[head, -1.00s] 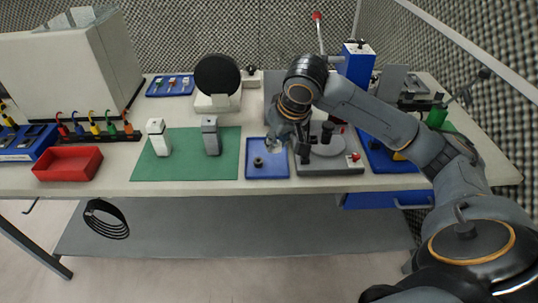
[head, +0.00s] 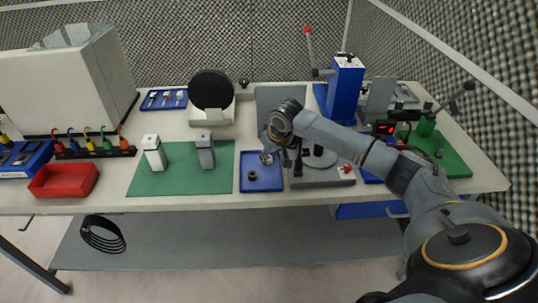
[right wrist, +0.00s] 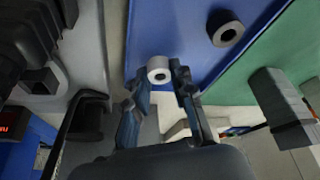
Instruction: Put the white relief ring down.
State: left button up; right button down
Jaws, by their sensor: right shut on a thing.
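The white relief ring (right wrist: 159,71) is between the fingertips of my right gripper (right wrist: 160,80) in the right wrist view, with its hole facing the camera. The gripper is shut on it. In the head view my right gripper (head: 271,157) points down at the back right part of the blue tray (head: 262,185). The ring is only a small pale spot there. Whether it touches the tray floor I cannot tell. A dark grey ring (right wrist: 227,32) lies in the tray, apart from the white one; the head view shows it too (head: 252,175). My left gripper is out of view.
A grey fixture with a round plate (head: 320,157) stands right of the tray, close to my gripper. A green mat (head: 180,180) with a white block (head: 153,153) and a grey block (head: 204,151) lies left. A red bin (head: 64,180) is further left.

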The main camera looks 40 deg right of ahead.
jog(key=shift+f, duration=0.25)
jog(key=shift+f, duration=0.1)
jog(key=c, duration=1.4)
grip_release()
jog(key=shift+s+r, duration=0.1)
jog(key=shift+r, duration=0.4)
jog(key=v, duration=1.1)
jog(key=shift+s+r+b, duration=0.1)
jog(key=shift+s+b, duration=0.05)
jog(key=shift+b, duration=0.25)
jog(key=shift+a, duration=0.1)
